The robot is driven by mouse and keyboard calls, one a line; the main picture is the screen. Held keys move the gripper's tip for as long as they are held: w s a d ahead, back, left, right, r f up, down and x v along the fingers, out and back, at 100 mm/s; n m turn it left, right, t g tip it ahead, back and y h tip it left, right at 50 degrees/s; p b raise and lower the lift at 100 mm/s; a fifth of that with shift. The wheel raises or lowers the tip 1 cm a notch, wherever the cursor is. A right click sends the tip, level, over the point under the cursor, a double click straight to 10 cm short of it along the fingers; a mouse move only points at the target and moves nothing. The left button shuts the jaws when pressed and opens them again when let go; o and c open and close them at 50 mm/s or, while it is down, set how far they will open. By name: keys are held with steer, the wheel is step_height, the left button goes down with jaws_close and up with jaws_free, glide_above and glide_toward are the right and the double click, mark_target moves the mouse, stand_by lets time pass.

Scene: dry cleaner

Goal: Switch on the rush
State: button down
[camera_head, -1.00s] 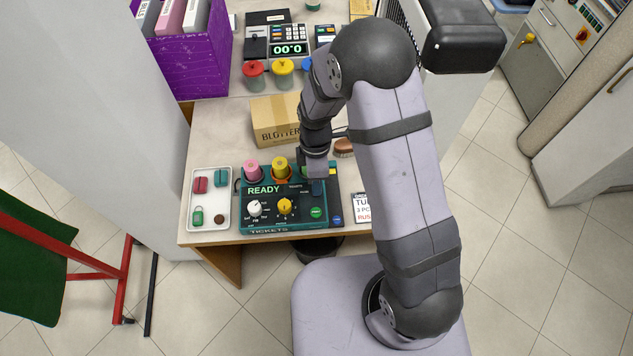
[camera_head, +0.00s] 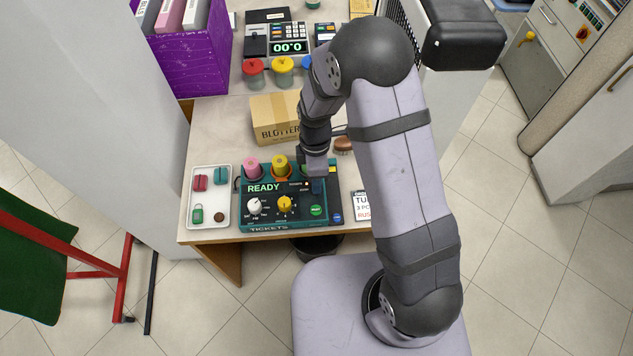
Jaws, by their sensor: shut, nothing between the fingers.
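The teal ticket console (camera_head: 246,218) stands near the front edge of the counter, with a lit READY display (camera_head: 264,188). A white knob (camera_head: 254,206), a yellow knob (camera_head: 284,204) and a green button (camera_head: 316,210) are on its face. A small orange-bright spot (camera_head: 306,184) shows right of the small lettering. My gripper (camera_head: 317,175) is shut and empty, pointing down over the console's upper right part. It hides the panel beneath it, and I cannot make out a rush switch or whether the fingers touch anything.
A white tray (camera_head: 209,225) with several small items lies left of the console. Pink (camera_head: 252,166) and yellow (camera_head: 280,165) spools stand behind it. A cardboard box (camera_head: 273,118) is farther back. An order card (camera_head: 361,206) lies to the right.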

steer(key=shift+w, duration=0.8)
steer(key=shift+s, duration=0.1)
steer(key=shift+r, duration=0.1)
steer(key=r+p, duration=0.3)
steer(key=r, duration=0.1)
steer(key=shift+w+p, duration=0.25)
steer(key=shift+p, duration=0.05)
steer(key=shift+w+r, duration=0.15)
steer(key=shift+r, duration=0.2)
step_height(320, 180, up, 9)
steer(key=b, duration=0.3)
steer(key=shift+w, duration=0.4)
steer(key=shift+r, duration=0.1)
steer(key=shift+s+b, duration=0.1)
steer(key=shift+b, duration=0.65)
